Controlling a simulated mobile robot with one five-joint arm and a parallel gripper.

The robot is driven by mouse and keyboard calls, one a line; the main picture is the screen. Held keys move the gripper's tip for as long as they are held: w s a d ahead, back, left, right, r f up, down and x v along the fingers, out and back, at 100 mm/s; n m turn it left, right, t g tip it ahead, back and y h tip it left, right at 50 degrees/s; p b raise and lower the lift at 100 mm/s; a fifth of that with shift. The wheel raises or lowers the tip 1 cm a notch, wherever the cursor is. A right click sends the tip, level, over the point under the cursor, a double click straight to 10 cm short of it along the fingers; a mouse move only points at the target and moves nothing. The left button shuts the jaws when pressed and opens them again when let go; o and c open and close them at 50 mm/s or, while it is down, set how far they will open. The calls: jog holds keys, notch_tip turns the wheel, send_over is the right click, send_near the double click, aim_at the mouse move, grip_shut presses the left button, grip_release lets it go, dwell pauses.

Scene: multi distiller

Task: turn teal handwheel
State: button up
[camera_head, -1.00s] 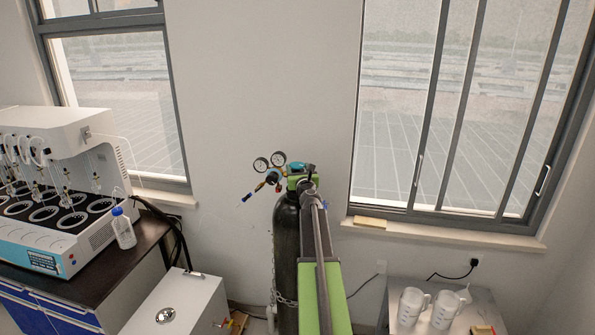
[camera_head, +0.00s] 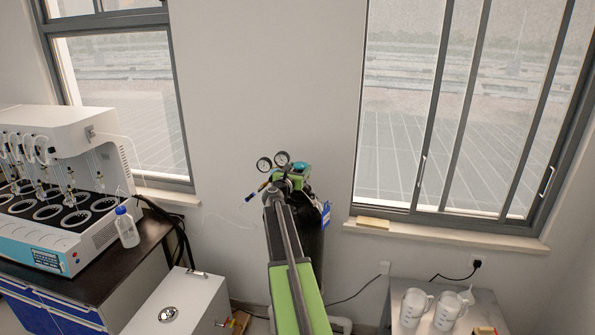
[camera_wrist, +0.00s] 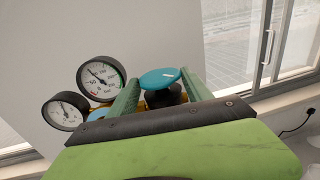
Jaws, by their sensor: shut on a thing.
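The teal handwheel (camera_head: 302,168) sits on top of the black gas cylinder (camera_head: 311,235). In the wrist view the handwheel (camera_wrist: 160,77) shows as a flat teal disc on a dark stem, between the two green fingers of my gripper (camera_wrist: 158,86). One finger is to its left and one to its right, and my gripper is shut on it. In the head view my gripper (camera_head: 290,182) is at the cylinder's top and partly hidden by my own arm. The exact finger contact is hard to see.
Two round pressure gauges (camera_wrist: 101,76) stand close to the left of the fingers. A grey box (camera_head: 180,300) is low at the left, near the bench with the distiller (camera_head: 65,160). White jugs (camera_head: 413,308) stand at the lower right. A window is behind at the right.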

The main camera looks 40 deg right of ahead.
jog(key=shift+s+d, duration=0.1)
jog(key=shift+d, duration=0.05)
jog(key=o, duration=1.2)
jog(key=shift+d, duration=0.1)
jog(key=shift+a, duration=0.2)
jog(key=shift+a, duration=0.25)
jog(key=v, duration=0.7)
jog(key=shift+s+a, duration=0.15)
